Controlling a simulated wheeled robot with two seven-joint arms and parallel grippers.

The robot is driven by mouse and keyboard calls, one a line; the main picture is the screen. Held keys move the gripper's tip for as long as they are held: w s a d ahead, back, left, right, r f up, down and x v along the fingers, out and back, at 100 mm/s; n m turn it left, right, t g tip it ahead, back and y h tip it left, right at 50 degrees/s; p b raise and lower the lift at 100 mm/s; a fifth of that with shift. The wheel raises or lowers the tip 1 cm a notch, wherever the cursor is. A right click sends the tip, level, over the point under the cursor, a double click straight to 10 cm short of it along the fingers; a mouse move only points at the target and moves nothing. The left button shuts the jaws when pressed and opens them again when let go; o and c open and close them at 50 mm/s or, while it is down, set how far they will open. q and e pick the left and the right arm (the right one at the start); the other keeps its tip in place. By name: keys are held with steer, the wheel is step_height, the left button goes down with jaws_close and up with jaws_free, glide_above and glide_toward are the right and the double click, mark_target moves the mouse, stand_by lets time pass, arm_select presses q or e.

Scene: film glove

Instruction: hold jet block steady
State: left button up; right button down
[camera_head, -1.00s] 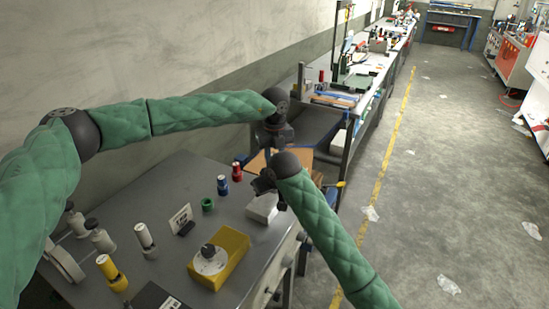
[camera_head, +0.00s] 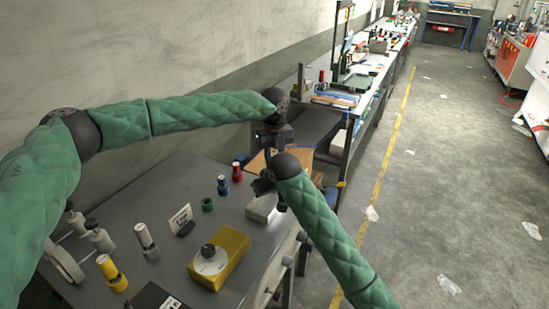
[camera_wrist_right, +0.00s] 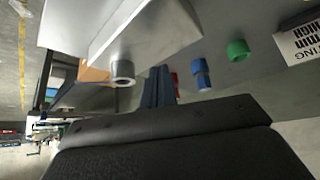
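The jet block seems to be the pale grey block (camera_head: 262,208) at the table's right edge. In the right wrist view, the block (camera_wrist_right: 145,30) is large, with a short round metal nozzle (camera_wrist_right: 123,72) on its near face.
A yellow box with a round dial (camera_head: 220,258), a white sign (camera_head: 180,219), and red (camera_head: 237,171), blue (camera_head: 222,185) and green (camera_head: 207,204) pieces stand on the grey table (camera_head: 150,190). Grey and yellow cylinders stand at left. A long workbench (camera_head: 345,130) lies beyond.

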mark_target(262, 200)
steer(key=shift+f, duration=1.55)
